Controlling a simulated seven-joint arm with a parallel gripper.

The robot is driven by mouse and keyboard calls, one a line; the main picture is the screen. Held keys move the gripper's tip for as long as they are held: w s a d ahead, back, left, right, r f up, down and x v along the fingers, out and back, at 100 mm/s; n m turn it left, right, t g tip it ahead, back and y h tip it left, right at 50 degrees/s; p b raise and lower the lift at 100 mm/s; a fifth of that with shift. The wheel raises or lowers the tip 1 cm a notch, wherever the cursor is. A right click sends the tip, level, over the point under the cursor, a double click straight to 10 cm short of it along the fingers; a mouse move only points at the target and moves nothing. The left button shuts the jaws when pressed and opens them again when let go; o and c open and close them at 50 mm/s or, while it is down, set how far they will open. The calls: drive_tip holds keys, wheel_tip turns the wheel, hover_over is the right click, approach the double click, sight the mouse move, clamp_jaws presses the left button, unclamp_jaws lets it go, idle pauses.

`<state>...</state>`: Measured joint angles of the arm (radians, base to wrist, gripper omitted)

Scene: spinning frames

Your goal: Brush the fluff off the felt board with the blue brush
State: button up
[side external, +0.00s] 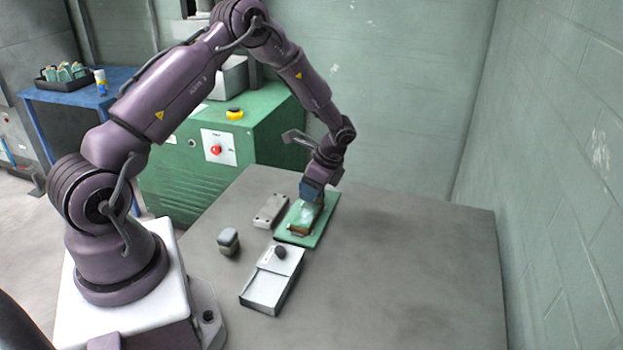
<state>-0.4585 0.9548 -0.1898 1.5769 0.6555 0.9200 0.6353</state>
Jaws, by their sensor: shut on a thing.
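The green felt board (328,217) lies flat on the grey table. A pale whitish patch (302,213), which looks like fluff, shows on the board's left part. My gripper (313,186) points down over the board and is shut on the blue brush (310,191). The brush is small in this view and partly hidden by my gripper. I cannot tell whether its bristles touch the board. A brown block-like edge (300,230) shows just below the pale patch; I cannot tell what it belongs to.
A white box with a dark knob (268,283) stands in front of the board. A grey block (270,210) lies to its left, and a small dark-and-pale object (228,240) stands further left. A green cabinet (165,182) is behind. The table's right side (420,260) is clear.

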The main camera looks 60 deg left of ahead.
sight(296, 222)
drive_tip(key=shift+s+d+f, duration=0.1)
drive_tip(key=shift+d+f, duration=0.05)
drive_tip(key=shift+f, duration=0.6)
drive_tip(key=shift+s+d+f, duration=0.15)
drive_tip(key=shift+s+d, duration=0.4)
drive_tip(key=shift+s, duration=0.05)
drive_tip(key=shift+s+d, duration=1.85)
drive_tip(key=shift+d, duration=0.05)
drive_tip(key=shift+w+a, duration=2.45)
drive_tip(key=shift+a, duration=0.05)
drive_tip(key=shift+w+a+r, duration=0.15)
drive_tip(key=shift+r, duration=3.85)
